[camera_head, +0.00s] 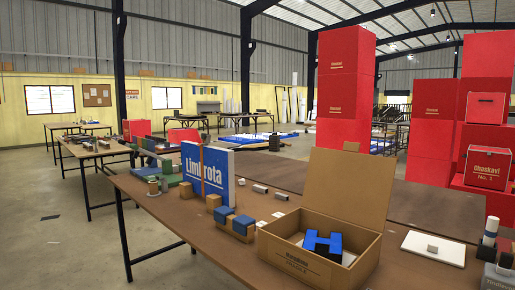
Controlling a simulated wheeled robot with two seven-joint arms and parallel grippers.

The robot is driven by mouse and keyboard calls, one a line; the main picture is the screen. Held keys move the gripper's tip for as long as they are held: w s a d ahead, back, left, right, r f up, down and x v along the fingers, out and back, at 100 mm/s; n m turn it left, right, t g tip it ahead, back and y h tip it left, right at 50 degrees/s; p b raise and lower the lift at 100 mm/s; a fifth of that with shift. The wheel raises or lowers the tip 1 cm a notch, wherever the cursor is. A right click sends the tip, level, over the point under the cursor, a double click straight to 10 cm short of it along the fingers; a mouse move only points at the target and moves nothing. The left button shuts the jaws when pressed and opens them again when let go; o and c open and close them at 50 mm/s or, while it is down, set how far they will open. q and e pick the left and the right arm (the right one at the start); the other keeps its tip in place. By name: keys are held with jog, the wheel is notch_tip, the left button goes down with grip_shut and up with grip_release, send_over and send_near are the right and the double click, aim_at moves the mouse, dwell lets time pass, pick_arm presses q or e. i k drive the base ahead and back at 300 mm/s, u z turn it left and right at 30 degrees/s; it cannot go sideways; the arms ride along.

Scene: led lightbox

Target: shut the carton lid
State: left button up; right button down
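An open cardboard carton (295,262) stands on the brown table at the lower middle. Its lid (348,186) stands up at the carton's back edge, leaning slightly back. Inside lies a blue H-shaped block (322,243) with dark sides, below or near the rim, and a small pale piece shows beside it. Neither of my grippers shows in the head view.
A blue and white "Limbrota" sign (213,176) stands left of the carton, with small blue and tan blocks (232,222) in front. A white board (433,248) with a grey block lies to the right. Red boxes (345,75) are stacked behind the table.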

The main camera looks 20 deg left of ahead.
aim_at(356, 188)
jog(key=u, duration=0.45)
jog(key=i, duration=1)
jog(key=u, duration=0.3)
